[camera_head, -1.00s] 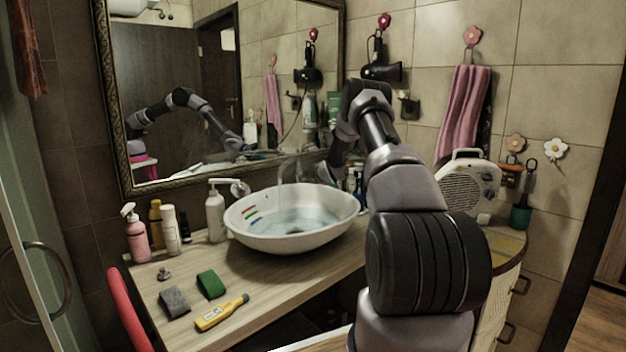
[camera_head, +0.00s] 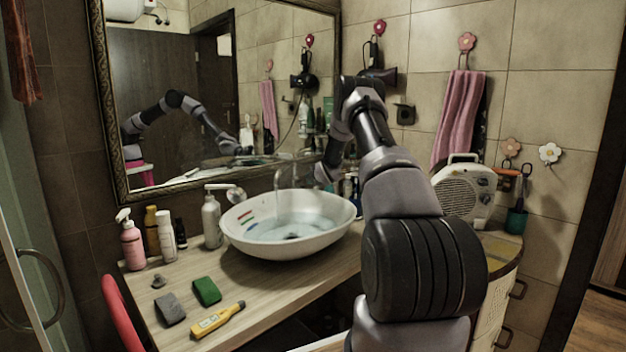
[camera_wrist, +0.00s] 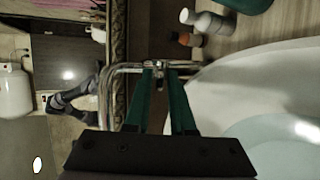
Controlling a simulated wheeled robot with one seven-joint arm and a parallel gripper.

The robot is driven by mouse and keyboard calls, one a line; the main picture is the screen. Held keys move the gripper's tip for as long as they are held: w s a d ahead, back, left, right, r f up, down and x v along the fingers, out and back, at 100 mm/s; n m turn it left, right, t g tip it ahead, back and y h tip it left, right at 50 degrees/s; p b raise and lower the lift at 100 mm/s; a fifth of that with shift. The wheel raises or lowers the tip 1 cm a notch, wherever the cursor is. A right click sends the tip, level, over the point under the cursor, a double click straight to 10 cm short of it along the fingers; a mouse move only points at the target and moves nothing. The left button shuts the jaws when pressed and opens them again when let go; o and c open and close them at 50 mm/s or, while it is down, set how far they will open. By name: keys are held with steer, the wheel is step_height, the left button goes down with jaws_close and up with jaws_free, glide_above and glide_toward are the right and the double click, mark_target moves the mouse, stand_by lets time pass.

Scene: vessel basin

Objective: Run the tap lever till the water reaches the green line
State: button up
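The white basin (camera_head: 318,243) stands on the wooden counter and holds clear, pale water (camera_head: 300,229). Short coloured lines, red, green and blue (camera_head: 246,217), mark its inner left wall. The water surface lies near the lower lines; its exact level is too small to tell. The chrome tap (camera_head: 280,172) rises behind the basin. In the wrist view, the tap (camera_wrist: 118,70) curves at the left, and its lever (camera_wrist: 160,67) lies between my green fingertips. My gripper (camera_wrist: 161,75) has its fingers apart with a visible gap; firm contact is not clear. My arm partly hides the gripper in the head view.
Bottles (camera_head: 165,235) stand left of the basin. A grey sponge (camera_head: 169,308), green sponge (camera_head: 206,291) and yellow tool (camera_head: 218,319) lie on the front left counter. A fan heater (camera_head: 465,190) stands at the right. The mirror (camera_head: 220,90) is behind the tap.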

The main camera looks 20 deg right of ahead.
steer(key=v, duration=0.9)
steer(key=shift+s, duration=0.25)
steer(key=shift+r, duration=0.1)
